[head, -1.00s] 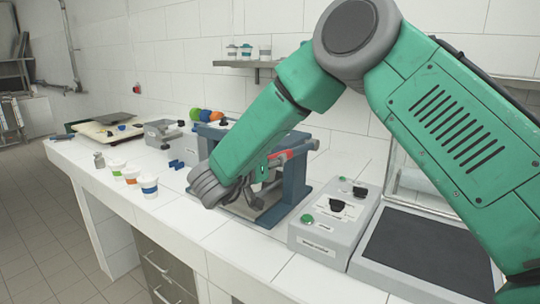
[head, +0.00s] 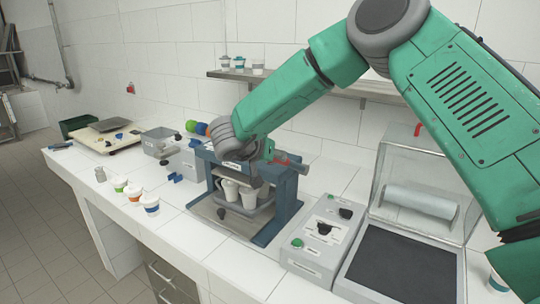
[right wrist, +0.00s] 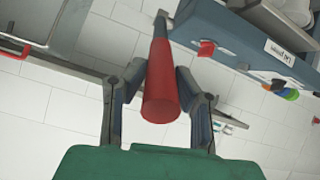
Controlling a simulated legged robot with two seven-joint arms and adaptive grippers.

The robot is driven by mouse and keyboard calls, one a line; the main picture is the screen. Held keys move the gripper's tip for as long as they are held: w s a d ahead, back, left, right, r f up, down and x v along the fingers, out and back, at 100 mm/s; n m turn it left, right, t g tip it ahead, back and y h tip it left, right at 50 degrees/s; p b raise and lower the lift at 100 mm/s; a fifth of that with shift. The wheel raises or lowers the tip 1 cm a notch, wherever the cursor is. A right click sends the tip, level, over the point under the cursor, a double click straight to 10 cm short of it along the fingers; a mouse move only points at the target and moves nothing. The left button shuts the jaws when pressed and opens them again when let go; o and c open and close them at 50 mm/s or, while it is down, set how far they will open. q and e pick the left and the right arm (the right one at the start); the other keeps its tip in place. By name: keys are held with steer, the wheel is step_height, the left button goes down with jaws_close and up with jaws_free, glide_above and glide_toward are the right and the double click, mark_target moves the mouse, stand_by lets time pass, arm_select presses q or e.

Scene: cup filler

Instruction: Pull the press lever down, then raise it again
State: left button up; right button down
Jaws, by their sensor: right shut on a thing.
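The press (head: 284,205) is a blue frame on the counter with white cups (head: 249,194) in a grey holder under its top beam. Its lever has a red handle, clearest in the right wrist view (right wrist: 161,92), on a grey-blue arm. My right gripper (head: 266,152) is up at the height of the press's top beam; in the right wrist view its two fingers (right wrist: 160,75) are on either side of the red handle, shut on it. My own wrist hides most of the lever in the head view. My left gripper is not in view.
A grey control box (head: 320,238) with a green button and black knobs stands right of the press. Right of it is a clear-hooded unit with a black mat (head: 398,264). Several small cups (head: 151,205) line the counter's front left. A wall shelf (head: 300,82) is behind.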

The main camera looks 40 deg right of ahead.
steer(key=shift+d, duration=0.3)
